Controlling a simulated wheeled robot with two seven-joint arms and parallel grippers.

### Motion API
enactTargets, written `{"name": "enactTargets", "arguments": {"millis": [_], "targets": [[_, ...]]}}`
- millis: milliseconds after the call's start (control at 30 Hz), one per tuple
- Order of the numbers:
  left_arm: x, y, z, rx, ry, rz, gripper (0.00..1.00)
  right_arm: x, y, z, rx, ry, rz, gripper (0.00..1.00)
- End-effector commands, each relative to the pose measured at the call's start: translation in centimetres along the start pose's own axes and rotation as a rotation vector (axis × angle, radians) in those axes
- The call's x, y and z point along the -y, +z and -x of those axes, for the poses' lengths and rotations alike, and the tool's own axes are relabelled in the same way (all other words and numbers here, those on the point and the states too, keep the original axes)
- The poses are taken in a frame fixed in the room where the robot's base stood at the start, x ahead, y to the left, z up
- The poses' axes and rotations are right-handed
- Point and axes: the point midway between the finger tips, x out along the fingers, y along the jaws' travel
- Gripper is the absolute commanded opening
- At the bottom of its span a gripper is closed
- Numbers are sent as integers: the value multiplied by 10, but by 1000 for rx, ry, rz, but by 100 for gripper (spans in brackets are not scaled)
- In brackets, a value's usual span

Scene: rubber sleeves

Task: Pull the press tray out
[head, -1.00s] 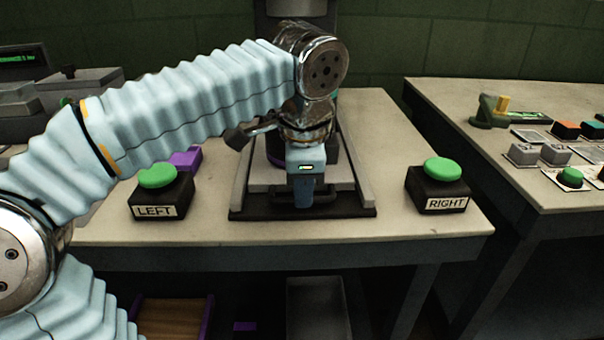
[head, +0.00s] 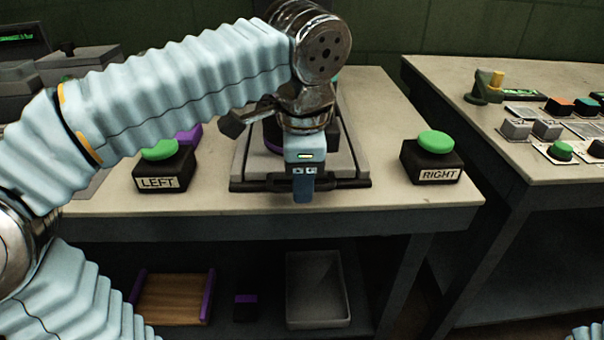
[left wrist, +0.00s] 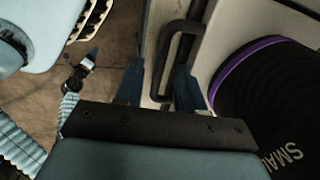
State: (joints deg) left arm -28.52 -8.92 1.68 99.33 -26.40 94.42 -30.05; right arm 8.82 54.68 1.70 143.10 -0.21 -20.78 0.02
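The press tray (head: 345,184) is a dark-fronted slide between two grey rails on the table, below the press. Its black loop handle shows in the left wrist view (left wrist: 167,62). My left gripper (head: 303,196) is at the tray's front, pointing down. In the left wrist view its two blue fingers (left wrist: 160,80) are apart, with the handle bar between them and gaps visible beside it. The dark press cylinder with a purple ring (left wrist: 262,85) is right of the fingers. A pleated sleeve and small gripper-like end (left wrist: 84,68), apparently my right arm, show at the left there.
Green-topped LEFT (head: 160,168) and RIGHT (head: 433,157) buttons flank the tray. A purple block (head: 188,135) is behind the LEFT button. A wooden tray (head: 174,298) and a grey bin (head: 318,290) are below the table. The right table (head: 450,90) holds controls. Room before the tray is clear.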

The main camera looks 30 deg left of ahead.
Motion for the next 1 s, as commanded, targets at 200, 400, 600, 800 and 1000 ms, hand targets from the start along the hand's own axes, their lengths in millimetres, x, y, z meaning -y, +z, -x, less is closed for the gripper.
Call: {"name": "enactTargets", "arguments": {"millis": [200, 400, 600, 800, 1000], "targets": [[0, 0, 0, 0, 0, 0, 38, 0, 0, 0, 0, 0, 0, 43], [1, 0, 18, -2, -1, 1, 38, 2, 0, 4, 0, 0, 0, 43], [1, -1, 67, -4, -2, 0, 38, 6, 0, 15, 1, -1, 2, 43], [1, -1, 112, -2, -1, 0, 38, 11, 0, 26, 2, -3, 4, 43], [0, -1, 134, -1, 0, -1, 38, 11, 0, 26, 3, -3, 4, 43]]}}
